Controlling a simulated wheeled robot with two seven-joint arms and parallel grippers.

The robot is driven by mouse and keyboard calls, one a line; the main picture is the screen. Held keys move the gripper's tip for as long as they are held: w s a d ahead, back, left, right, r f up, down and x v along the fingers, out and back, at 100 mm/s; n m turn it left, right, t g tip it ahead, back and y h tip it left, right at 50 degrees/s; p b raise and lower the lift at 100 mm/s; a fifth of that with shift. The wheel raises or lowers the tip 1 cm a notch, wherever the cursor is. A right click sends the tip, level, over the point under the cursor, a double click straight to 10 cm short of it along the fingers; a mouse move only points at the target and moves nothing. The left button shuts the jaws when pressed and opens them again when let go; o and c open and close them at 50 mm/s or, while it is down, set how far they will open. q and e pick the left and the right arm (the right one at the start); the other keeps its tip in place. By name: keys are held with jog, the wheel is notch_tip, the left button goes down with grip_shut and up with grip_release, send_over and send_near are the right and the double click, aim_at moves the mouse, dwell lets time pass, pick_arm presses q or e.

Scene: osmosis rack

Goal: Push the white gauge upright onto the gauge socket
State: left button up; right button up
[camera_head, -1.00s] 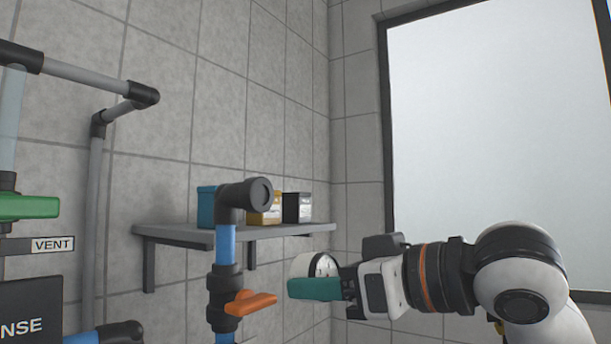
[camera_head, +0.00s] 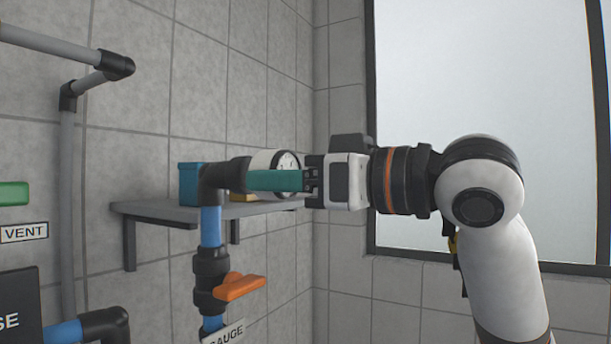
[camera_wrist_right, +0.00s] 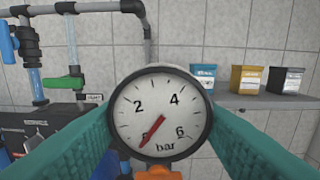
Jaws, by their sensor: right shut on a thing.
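The white gauge (camera_head: 262,160) is held between the teal fingers of my right gripper (camera_head: 277,181), which is shut on it. In the right wrist view its round dial (camera_wrist_right: 160,112) faces me, nearly upright with a slight counter-clockwise tilt, "bar" at the bottom and the red needle pointing lower left. The gauge socket is the black elbow (camera_head: 213,186) on top of the blue pipe. The gauge's back is at the elbow's open end; a finger hides part of this, and I cannot tell whether it is seated. My left gripper is not in view.
An orange valve handle (camera_head: 239,287) and a GAUGE label (camera_head: 225,333) are below the elbow. A grey shelf (camera_head: 160,209) with small boxes is behind on the tiled wall. A grey pipe (camera_head: 68,200) and a VENT label (camera_head: 24,233) are at left. Space by the window is clear.

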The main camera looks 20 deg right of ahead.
jog(key=shift+w+a, duration=0.2)
jog(key=shift+w, duration=0.1)
jog(key=shift+p, duration=0.35)
dwell(0.8)
jog(key=shift+w+a, duration=0.35)
jog(key=shift+w, duration=0.1)
jog(key=o, duration=1)
jog(key=shift+s, duration=0.1)
